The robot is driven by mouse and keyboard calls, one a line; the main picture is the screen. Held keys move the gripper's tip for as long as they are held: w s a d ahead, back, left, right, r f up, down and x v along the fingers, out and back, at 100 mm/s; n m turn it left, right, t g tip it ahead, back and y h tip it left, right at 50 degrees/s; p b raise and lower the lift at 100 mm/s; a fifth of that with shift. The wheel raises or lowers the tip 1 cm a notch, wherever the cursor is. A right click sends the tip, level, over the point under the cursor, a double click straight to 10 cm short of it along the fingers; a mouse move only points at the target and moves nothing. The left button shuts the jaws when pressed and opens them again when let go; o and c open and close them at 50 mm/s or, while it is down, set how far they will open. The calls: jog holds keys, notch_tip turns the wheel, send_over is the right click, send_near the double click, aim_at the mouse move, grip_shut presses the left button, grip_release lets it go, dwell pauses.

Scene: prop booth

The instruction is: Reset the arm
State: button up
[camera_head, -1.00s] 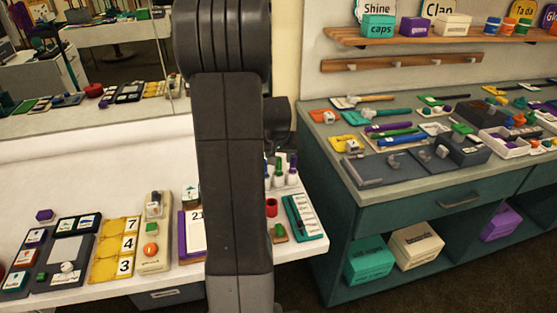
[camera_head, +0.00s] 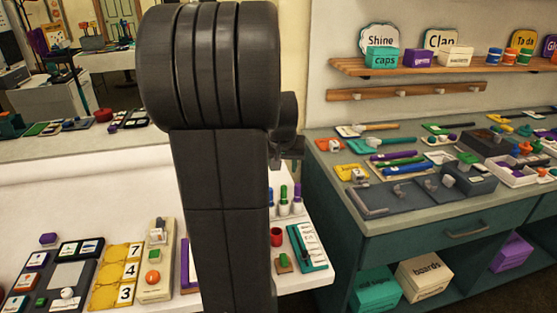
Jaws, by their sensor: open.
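My arm fills the middle of the head view as a thick dark grey link standing upright, with a wide ribbed joint at its top. A smaller dark part of my arm shows behind its right edge. No object is seen held.
A teal counter (camera_head: 400,230) full of tools stands at right. A wooden shelf (camera_head: 400,68) hangs above it.

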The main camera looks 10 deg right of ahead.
aim_at(284, 188)
jog(key=x, duration=1.2)
jog(key=shift+w+f, duration=0.15)
jog(key=shift+f, duration=0.15)
